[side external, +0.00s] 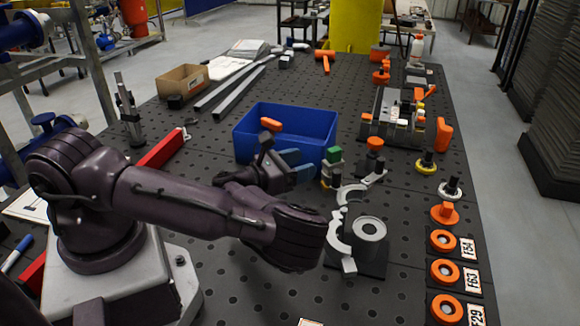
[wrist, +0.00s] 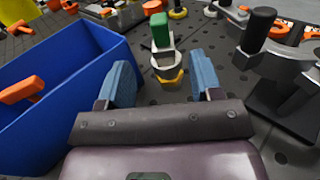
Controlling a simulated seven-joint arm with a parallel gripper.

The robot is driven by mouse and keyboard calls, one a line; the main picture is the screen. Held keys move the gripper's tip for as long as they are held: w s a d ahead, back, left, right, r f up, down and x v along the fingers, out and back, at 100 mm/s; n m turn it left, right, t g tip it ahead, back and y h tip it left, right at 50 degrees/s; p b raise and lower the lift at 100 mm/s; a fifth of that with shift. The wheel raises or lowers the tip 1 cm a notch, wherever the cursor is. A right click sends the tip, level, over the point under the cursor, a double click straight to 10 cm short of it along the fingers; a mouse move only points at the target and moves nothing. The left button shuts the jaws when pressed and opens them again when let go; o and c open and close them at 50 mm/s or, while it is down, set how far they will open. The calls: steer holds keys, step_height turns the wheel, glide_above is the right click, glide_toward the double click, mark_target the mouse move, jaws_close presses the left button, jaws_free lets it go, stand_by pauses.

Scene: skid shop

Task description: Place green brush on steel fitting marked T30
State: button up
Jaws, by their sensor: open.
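A green-topped piece (side external: 333,154), which looks like the green brush, stands upright just right of the blue bin. In the wrist view the green top (wrist: 160,29) is ahead of my fingers, above a pale grey body and a yellow base. My gripper (side external: 296,166) is open and empty, with its blue fingers pointing toward this piece; in the wrist view the fingertips (wrist: 163,74) are spread apart, with the piece beyond them. A grey steel ring fitting (side external: 369,228) sits on a dark plate to the right of my arm. I cannot read a T30 mark on it.
The blue bin (side external: 290,128) with an orange-handled item stands close beside my gripper. Grey curved clamps (side external: 340,228) stand between it and the ring fitting. Orange rings with tags (side external: 443,240) line the right edge. A cardboard box (side external: 183,80) and bars lie at the back left.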

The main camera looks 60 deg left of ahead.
steer(key=s+d+r+n+g, duration=0.2)
steer(key=d+r+n+g, duration=0.4)
steer(key=n, duration=1)
steer(key=s+d+r+n+g, duration=0.3)
steer(key=r+n+g, duration=0.3)
steer(key=n, duration=1)
steer(key=s+d+r+n, duration=0.1)
steer(key=s+r+n, duration=0.3)
steer(key=s+r, duration=0.9)
steer(key=shift+s+d+r, duration=0.3)
steer(key=shift+s, duration=0.65)
